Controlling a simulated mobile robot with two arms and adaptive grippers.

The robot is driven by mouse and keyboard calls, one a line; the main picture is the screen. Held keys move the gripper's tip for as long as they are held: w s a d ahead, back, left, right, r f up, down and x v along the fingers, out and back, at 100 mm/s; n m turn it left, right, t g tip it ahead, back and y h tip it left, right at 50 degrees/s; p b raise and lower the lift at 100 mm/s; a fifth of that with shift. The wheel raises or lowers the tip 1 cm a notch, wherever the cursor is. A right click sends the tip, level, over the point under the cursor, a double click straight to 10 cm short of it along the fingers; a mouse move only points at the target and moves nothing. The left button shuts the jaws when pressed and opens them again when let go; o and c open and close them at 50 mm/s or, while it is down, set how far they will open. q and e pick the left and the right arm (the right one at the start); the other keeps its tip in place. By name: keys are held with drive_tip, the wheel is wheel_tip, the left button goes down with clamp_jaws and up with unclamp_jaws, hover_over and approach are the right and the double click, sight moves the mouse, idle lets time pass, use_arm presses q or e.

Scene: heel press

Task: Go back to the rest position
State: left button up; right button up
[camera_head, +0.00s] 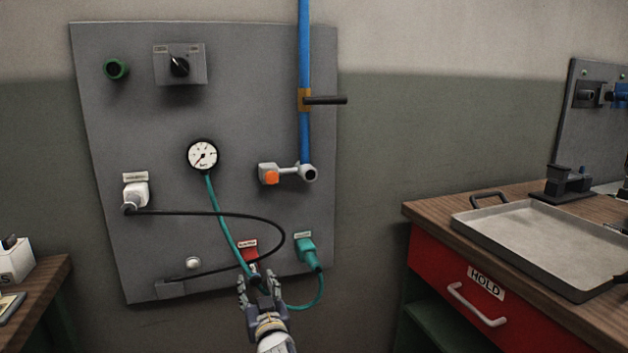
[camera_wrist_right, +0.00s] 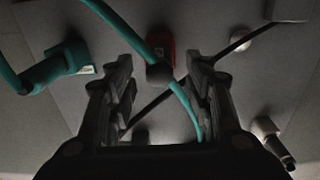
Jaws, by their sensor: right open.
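My right gripper (camera_head: 258,280) is at the lower edge of the grey wall panel (camera_head: 230,100), just below a red socket (camera_head: 248,251). Its two fingers are apart. In the right wrist view the open fingers (camera_wrist_right: 160,78) stand either side of a dark round piece on the teal hose (camera_wrist_right: 130,36), with the red socket (camera_wrist_right: 160,48) beyond. I cannot tell whether the fingers touch the hose. The teal hose (camera_head: 221,212) runs down from a round gauge (camera_head: 202,156) to the gripper. My left gripper is not in view.
A teal connector (camera_head: 305,249) and black cable (camera_head: 235,213) are near the gripper. A blue pipe (camera_head: 305,60) with a lever (camera_head: 325,100) rises above. A bench at right holds a metal tray (camera_head: 540,240); another wooden top (camera_head: 45,285) is at left.

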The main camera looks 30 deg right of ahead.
drive_tip(key=v, duration=0.7)
drive_tip(key=s+a+f+n+g+y, duration=0.1)
drive_tip(key=s+f+g, duration=0.2)
drive_tip(key=s+f, duration=0.55)
drive_tip(key=s+a+f+n+g+y, duration=0.1)
drive_tip(key=s+f+g, duration=0.2)
drive_tip(key=f, duration=1.1)
drive_tip(key=s+a+f+n+g+y, duration=0.1)
drive_tip(key=s+f+g+y, duration=0.15)
drive_tip(key=s+f, duration=0.6)
drive_tip(key=s+a+f+n+g, duration=0.1)
drive_tip(key=s+f+g, duration=0.2)
drive_tip(key=s+f, duration=0.6)
drive_tip(key=s+f+n+g, duration=0.1)
drive_tip(key=s+f+g, duration=0.3)
drive_tip(key=s+f, duration=0.5)
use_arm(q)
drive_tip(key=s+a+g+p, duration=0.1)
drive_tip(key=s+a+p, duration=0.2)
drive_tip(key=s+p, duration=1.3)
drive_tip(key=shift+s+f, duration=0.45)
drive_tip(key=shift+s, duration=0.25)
use_arm(e)
drive_tip(key=s+d, duration=0.1)
drive_tip(key=s, duration=0.8)
drive_tip(key=s+d+r, duration=0.1)
drive_tip(key=s, duration=0.8)
drive_tip(key=shift+d+r+g, duration=0.25)
drive_tip(key=shift+r+g, duration=0.1)
drive_tip(key=shift+g, duration=0.1)
